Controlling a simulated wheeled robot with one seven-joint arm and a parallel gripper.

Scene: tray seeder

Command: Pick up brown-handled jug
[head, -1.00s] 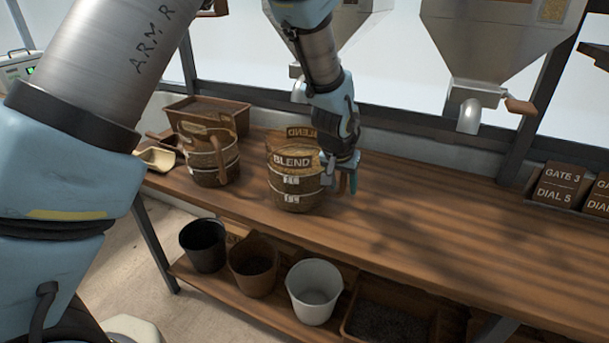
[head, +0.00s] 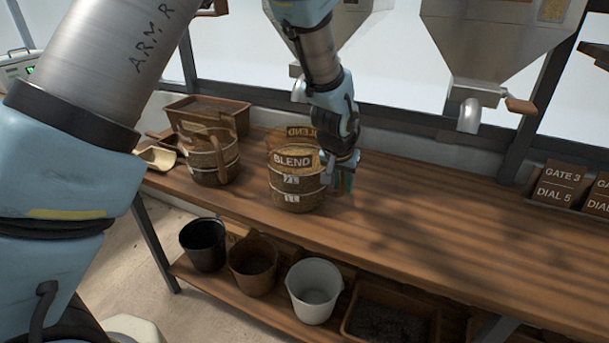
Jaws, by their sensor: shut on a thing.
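A see-through jug with a BLEND label (head: 291,186), grain-coloured contents and volume marks stands upright on the wooden bench, left of the middle. My gripper (head: 340,182) is at its right side, pointing down, shut on the jug's handle, which the fingers mostly hide. A small green-teal part shows by the fingertips; I cannot tell whether it is finger or handle. A second, similar jug with a brown handle (head: 219,158) stands to the left, apart from my gripper. The colour of the held jug's handle is unclear.
A brown tray (head: 235,110) and a pale scoop (head: 158,157) lie at the bench's left end. The bench (head: 430,215) is clear to the right. Metal hoppers (head: 480,60) hang above. Black, brown and white buckets (head: 315,285) stand on the lower shelf.

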